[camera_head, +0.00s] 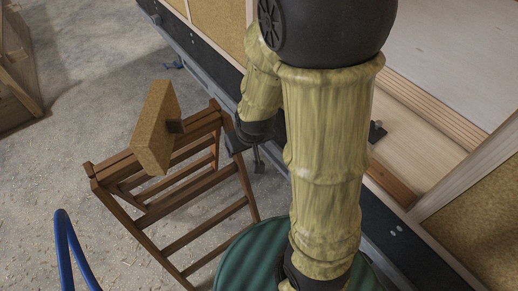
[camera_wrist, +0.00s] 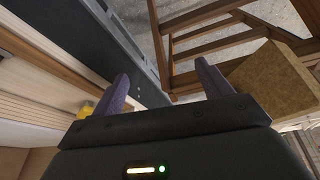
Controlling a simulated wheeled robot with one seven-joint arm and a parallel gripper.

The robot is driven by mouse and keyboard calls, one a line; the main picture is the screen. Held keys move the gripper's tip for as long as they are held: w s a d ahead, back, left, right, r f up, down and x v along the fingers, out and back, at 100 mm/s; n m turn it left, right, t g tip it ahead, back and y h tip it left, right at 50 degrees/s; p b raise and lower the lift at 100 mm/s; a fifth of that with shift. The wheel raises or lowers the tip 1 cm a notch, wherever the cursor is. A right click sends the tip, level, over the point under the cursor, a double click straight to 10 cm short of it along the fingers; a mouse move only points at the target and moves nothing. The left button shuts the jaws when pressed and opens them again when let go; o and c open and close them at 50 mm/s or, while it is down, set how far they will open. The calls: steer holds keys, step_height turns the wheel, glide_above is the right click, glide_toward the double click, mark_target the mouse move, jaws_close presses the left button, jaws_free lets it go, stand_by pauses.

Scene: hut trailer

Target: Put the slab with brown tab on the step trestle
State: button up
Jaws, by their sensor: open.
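The slab (camera_head: 154,128) is a tan, speckled block with a dark brown tab (camera_head: 176,126) on its right side. It stands on edge, somewhat tilted in the picture, at the top of the wooden step trestle (camera_head: 190,201) and appears to rest on it. My gripper (camera_head: 236,141) is just right of the slab and tab, apart from them, partly hidden by my arm. In the wrist view my gripper (camera_wrist: 163,84) has its two fingers spread with nothing between them. There the slab (camera_wrist: 275,80) is right of the fingers, and the trestle (camera_wrist: 205,40) lies beyond.
The trailer's dark side rail (camera_head: 205,70) runs behind the trestle. A green round object (camera_head: 243,262) is at bottom centre, partly hidden by my arm. A blue tube frame (camera_head: 69,240) is at lower left. Speckled floor (camera_head: 85,120) left of the trestle is clear.

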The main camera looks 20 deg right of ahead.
steer(key=s+d+r+m+g, duration=0.1)
steer(key=s+r, duration=0.2)
steer(key=s, duration=0.2)
steer(key=shift+s+d+r+g, duration=0.15)
steer(key=shift+d+r+g, duration=0.15)
steer(key=shift+r, duration=0.1)
